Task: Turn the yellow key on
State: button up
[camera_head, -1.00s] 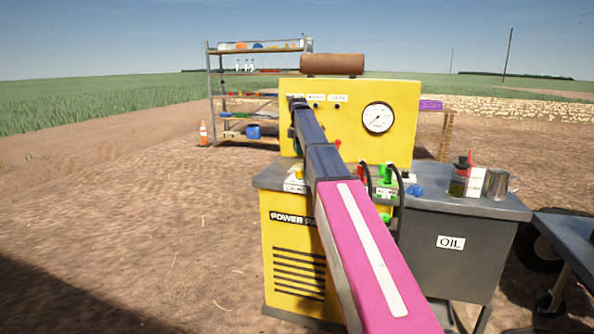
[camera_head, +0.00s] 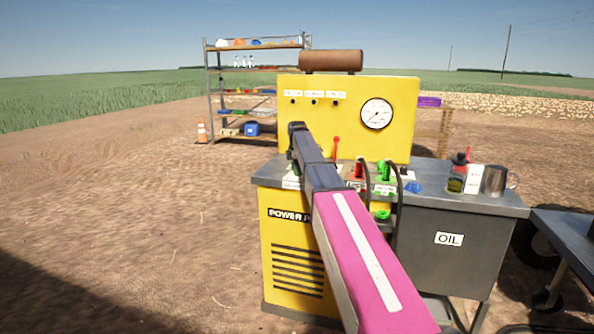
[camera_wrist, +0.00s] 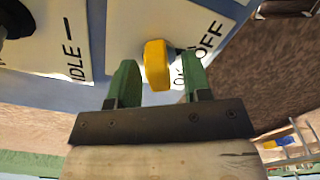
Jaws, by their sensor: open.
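The yellow key (camera_wrist: 157,65) shows in the wrist view on a white plate (camera_wrist: 205,28) marked ON and OFF. My gripper (camera_wrist: 160,74) is open, with one green finger on each side of the key.
A black knob (camera_wrist: 14,20) by an IDLE label is left of the key. On the machine, a red lever (camera_head: 336,146) and green plugs (camera_head: 384,170) with black cables stand right of my arm.

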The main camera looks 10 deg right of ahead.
grip_shut()
jog(key=shift+m, duration=0.4)
jog(key=m, duration=0.5)
jog(key=shift+w, duration=0.15)
jog(key=m, duration=0.6)
jog(key=shift+w+d, duration=0.1)
jog(key=shift+d, duration=0.05)
dwell(0.5)
